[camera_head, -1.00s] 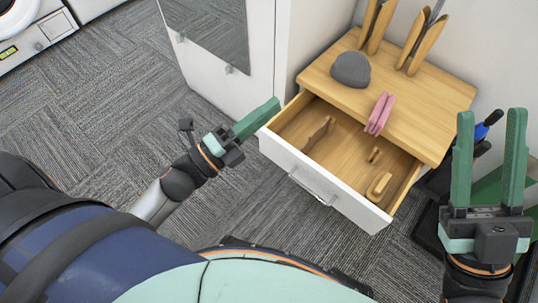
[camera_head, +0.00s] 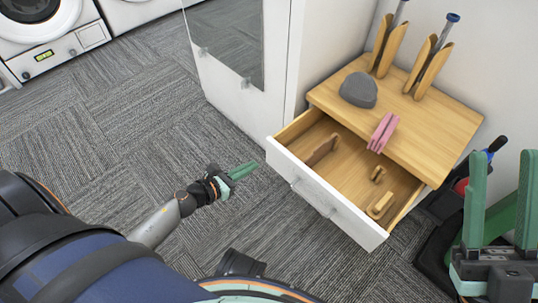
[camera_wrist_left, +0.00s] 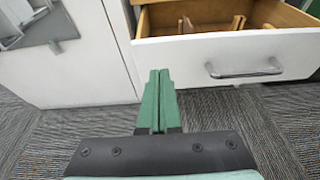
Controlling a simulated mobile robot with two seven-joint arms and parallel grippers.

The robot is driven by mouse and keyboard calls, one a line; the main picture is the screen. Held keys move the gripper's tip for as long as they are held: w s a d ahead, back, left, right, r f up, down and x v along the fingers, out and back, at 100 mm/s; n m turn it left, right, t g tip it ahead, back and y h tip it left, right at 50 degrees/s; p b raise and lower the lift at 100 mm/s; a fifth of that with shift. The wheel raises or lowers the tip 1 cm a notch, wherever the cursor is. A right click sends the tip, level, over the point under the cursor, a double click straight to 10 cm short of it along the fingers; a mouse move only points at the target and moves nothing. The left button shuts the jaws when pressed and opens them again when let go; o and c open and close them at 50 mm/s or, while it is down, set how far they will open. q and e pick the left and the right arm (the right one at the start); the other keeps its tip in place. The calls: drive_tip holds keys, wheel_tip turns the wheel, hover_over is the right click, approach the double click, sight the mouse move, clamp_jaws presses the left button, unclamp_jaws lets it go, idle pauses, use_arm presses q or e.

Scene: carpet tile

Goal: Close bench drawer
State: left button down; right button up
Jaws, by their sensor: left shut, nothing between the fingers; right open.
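The bench drawer (camera_head: 330,206) stands pulled out from the small wooden-topped bench (camera_head: 420,128), with its white front and metal handle (camera_head: 313,197) facing me. Inside it lie a brown wooden piece (camera_head: 323,149) and small light wooden pieces (camera_head: 380,205). My left gripper (camera_head: 250,168) is shut and empty, low in front of the drawer's left end and apart from it. In the left wrist view the shut fingers (camera_wrist_left: 158,75) point toward the gap between the white cabinet and the drawer front (camera_wrist_left: 180,62); the handle (camera_wrist_left: 243,68) is to their right. My right gripper (camera_head: 500,165) is open and empty at the right edge.
A grey dome-shaped object (camera_head: 358,90), a pink item (camera_head: 383,132) and wooden holders (camera_head: 430,70) stand on the bench top. A white cabinet (camera_head: 245,105) is left of the bench. Dark items stand on the floor at right. The carpet (camera_head: 120,130) before the drawer is clear.

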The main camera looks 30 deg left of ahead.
sight(277, 150)
use_arm(q)
drive_tip(key=x, duration=0.6)
drive_tip(key=shift+w+r, duration=0.1)
drive_tip(key=shift+r, duration=0.25)
drive_tip(key=shift+w+d, duration=0.4)
drive_tip(key=shift+w, duration=0.4)
use_arm(e)
drive_tip(key=shift+a+f, duration=0.1)
drive_tip(key=shift+f, duration=0.2)
use_arm(q)
drive_tip(key=shift+w, duration=0.1)
